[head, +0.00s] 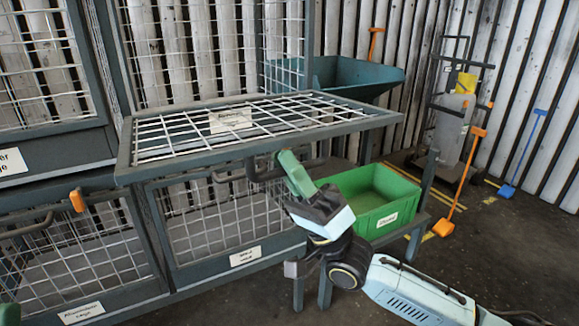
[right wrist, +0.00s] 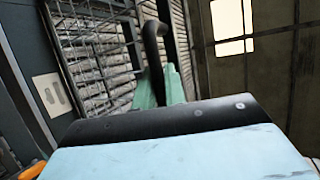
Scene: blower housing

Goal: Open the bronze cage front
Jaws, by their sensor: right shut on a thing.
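A mesh cage front (head: 185,143) stands folded down, about level, with the upper middle cage open above it. I take it as the bronze one; the back of its label plate (head: 231,119) cannot be read. Its dark handle (head: 228,177) hangs under its near edge. My right gripper (head: 283,168) is shut on this handle near its right part. In the right wrist view the green fingers (right wrist: 160,88) are at the dark curved handle (right wrist: 152,45). A green tip, likely my left gripper (head: 9,314), shows at the bottom left corner; its jaws are hidden.
Shut cage fronts are below (head: 215,225) and at lower left (head: 85,250), the latter with an orange latch (head: 77,200). A green bin (head: 385,213) stands on a frame close right of my right gripper. A teal cart (head: 350,80) is behind.

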